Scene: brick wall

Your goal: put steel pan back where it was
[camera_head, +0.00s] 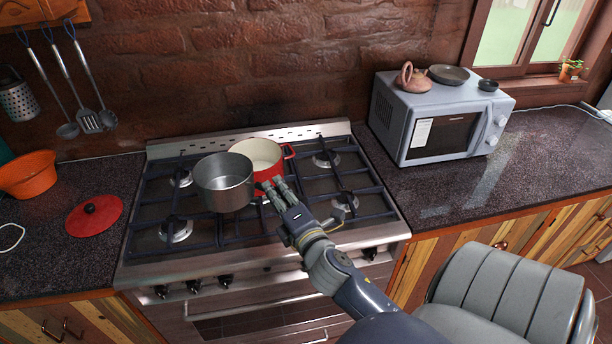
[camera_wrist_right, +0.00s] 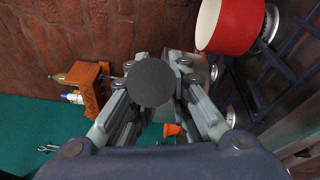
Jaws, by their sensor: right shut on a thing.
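The steel pan (camera_head: 224,184) is over the middle of the stove (camera_head: 150,215), left of and in front of the red pot (camera_head: 262,156), overlapping it in the picture. My right gripper (camera_head: 272,190) is at the pan's right side and shut on it. In the right wrist view the fingers (camera_wrist_right: 152,92) close around a dark round end (camera_wrist_right: 151,83), seemingly the pan's handle; most of the pan is hidden there. I cannot tell whether the pan's base touches the grates. My left gripper is not in view.
The red pot also shows in the right wrist view (camera_wrist_right: 232,28), close to the fingers. A red lid (camera_head: 94,214) and orange colander (camera_head: 28,176) are on the left counter. A microwave (camera_head: 440,115) stands on the right counter. The front burners look clear.

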